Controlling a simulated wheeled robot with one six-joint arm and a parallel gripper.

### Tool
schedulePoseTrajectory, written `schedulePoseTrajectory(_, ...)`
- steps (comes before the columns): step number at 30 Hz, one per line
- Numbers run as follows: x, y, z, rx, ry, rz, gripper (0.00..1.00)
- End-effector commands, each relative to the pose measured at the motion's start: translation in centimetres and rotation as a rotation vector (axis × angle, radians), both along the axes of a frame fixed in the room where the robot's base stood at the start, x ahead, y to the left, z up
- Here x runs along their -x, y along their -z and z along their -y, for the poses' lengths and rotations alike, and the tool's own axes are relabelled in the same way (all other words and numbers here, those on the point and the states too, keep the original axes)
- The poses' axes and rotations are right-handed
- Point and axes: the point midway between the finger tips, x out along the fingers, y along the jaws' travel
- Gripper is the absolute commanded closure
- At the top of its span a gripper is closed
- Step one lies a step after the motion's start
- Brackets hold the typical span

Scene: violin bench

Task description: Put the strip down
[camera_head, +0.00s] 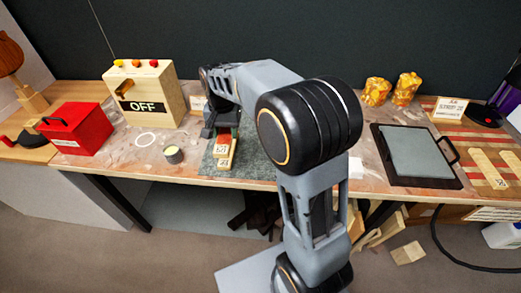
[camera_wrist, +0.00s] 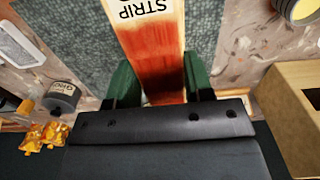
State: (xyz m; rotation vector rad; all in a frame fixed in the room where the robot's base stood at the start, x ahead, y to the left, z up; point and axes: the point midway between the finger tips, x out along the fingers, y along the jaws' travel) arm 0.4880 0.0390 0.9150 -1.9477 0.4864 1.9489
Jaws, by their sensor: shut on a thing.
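The strip (camera_head: 224,157) is a narrow wooden piece, reddish-brown along its length, with a pale label at its near end. In the wrist view the strip (camera_wrist: 154,45) runs between my green jaw pads, with "STRIP" printed on the label. My gripper (camera_head: 220,132) is shut on it, over the grey-green mat (camera_head: 257,158). The gripper also shows in the wrist view (camera_wrist: 161,82). The strip's far end is hidden by my gripper. I cannot tell whether the strip touches the mat.
A wooden box marked OFF (camera_head: 153,88), a red box (camera_head: 80,131), a white ring (camera_head: 146,139) and a small tin (camera_head: 173,155) stand left. My arm hides the bench's middle.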

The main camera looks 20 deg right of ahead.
Motion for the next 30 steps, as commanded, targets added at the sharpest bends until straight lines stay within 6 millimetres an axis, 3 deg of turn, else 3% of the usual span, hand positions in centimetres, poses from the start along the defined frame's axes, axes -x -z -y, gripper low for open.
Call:
schedulePoseTrajectory(5,0.7,0.5,2.4,0.001,0.034,-0.003,0.78)
schedulePoseTrajectory(12,1.6,3.2,8.2,0.000,0.029,-0.004,0.78)
schedulePoseTrajectory(15,1.9,5.0,9.7,0.000,0.027,-0.004,0.78)
schedulePoseTrajectory(21,2.2,7.4,11.7,0.000,0.026,-0.002,0.78)
schedulePoseTrajectory(30,2.3,8.5,12.7,0.000,0.026,-0.002,0.78)
